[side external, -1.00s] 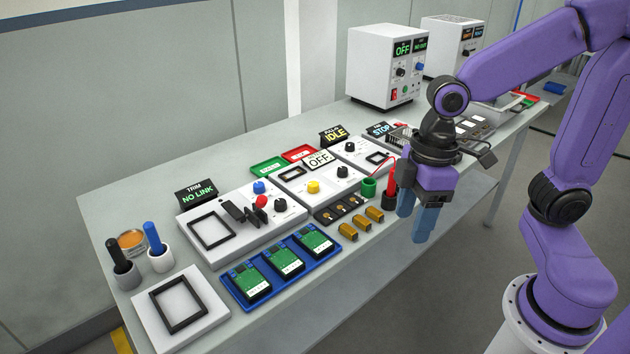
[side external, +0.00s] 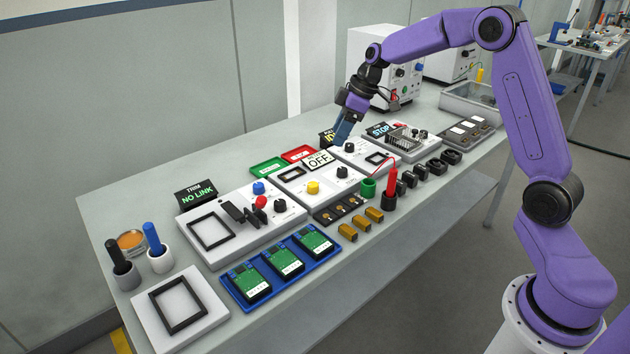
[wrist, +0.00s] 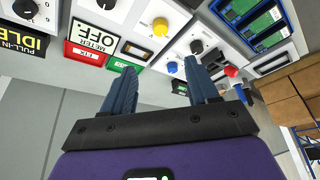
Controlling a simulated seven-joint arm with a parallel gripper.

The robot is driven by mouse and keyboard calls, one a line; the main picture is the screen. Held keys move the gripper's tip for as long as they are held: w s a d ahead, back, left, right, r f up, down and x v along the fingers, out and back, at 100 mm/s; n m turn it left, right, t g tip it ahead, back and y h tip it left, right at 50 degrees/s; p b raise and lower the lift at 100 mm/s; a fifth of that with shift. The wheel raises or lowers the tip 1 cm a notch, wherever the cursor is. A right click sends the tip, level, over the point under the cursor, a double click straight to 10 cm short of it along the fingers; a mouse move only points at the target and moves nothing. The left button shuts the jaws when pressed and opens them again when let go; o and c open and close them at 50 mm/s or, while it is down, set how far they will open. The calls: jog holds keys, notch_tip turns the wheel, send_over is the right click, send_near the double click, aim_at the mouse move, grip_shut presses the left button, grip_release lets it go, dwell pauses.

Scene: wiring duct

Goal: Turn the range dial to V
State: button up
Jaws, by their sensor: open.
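The meter panel (side external: 300,188) lies mid-bench with a black dial (side external: 342,172), a yellow knob (side external: 313,187) and a dark square frame. Its sign (side external: 319,158) reads OFF. In the wrist view the black dial (wrist: 108,4) is at the top edge, with the yellow knob (wrist: 160,27) beside it. I cannot read dial markings or tell its setting. My gripper (side external: 343,132) is open and empty, above the back of the bench by the partly hidden IDLE sign. In the wrist view its blue fingers (wrist: 163,72) are spread apart, clear of the dial.
The TRIM panel (side external: 225,240) with black, blue and red controls stands left; another panel (side external: 358,155) with a black knob (side external: 349,147) stands right. Green (side external: 268,167) and red (side external: 299,154) trays lie behind. A red probe (side external: 391,182) stands at the front. Bench power boxes stand behind my gripper.

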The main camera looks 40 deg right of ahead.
aim_at(313, 184)
jog(key=x, duration=1.7)
jog(key=shift+s+r, duration=0.1)
jog(key=c, duration=1)
